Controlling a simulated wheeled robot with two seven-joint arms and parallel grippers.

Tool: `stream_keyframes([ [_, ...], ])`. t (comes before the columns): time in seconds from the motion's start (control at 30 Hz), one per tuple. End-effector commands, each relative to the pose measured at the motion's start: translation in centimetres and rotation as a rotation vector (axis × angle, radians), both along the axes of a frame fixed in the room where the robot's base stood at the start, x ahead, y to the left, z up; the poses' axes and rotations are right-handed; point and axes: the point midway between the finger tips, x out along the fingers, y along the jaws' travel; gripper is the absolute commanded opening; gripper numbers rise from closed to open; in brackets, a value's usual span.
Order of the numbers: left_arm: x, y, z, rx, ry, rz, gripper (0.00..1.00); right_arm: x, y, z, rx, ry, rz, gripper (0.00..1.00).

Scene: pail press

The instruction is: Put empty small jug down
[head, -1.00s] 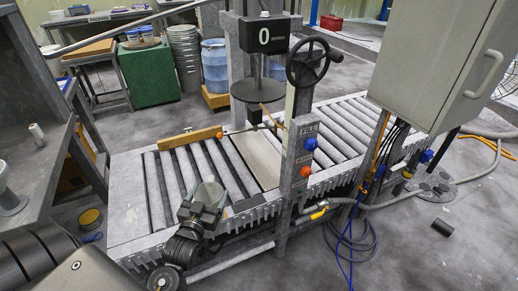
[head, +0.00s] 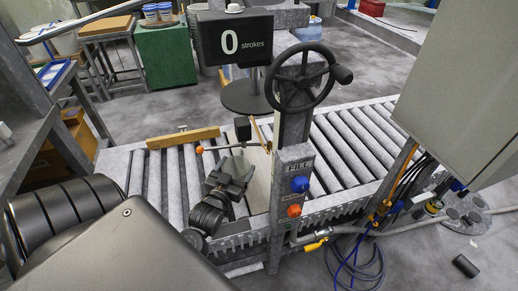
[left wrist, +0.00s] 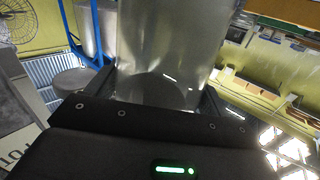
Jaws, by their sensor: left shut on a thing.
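My left gripper (head: 232,180) is over the roller conveyor (head: 172,175), beside the pale plate (head: 258,180) under the press. In the left wrist view it is shut on the small jug (left wrist: 165,45), a shiny grey metal cylinder that fills the space between the fingers. In the head view the jug is mostly hidden behind the gripper. I cannot tell whether its base touches the rollers or the plate. The inside of the jug does not show. My right gripper is not in view.
The press post with handwheel (head: 300,78) and blue and orange buttons stands just right of the gripper. A display (head: 236,40) reads 0 strokes. A wooden rail (head: 183,137) lies along the conveyor's far side. A grey cabinet (head: 450,90) is at right. Rollers right of the post are bare.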

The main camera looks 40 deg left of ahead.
Motion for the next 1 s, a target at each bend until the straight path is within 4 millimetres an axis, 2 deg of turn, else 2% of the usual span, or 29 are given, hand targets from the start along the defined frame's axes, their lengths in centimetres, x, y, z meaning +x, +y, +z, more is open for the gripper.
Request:
stream_keyframes([
  [0.4,11.0,3.4,0.2,0.003,-0.005,-0.002,0.57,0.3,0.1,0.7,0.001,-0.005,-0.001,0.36],
  [0.6,15.1,4.6,0.1,0.001,-0.004,-0.003,0.57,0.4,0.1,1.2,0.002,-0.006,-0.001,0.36],
  [0.77,16.4,5.0,0.1,0.001,-0.003,-0.004,0.57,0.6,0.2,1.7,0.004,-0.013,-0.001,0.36],
  [1.0,16.5,5.0,-0.5,0.0,-0.001,-0.005,0.57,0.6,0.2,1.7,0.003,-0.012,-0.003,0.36],
])
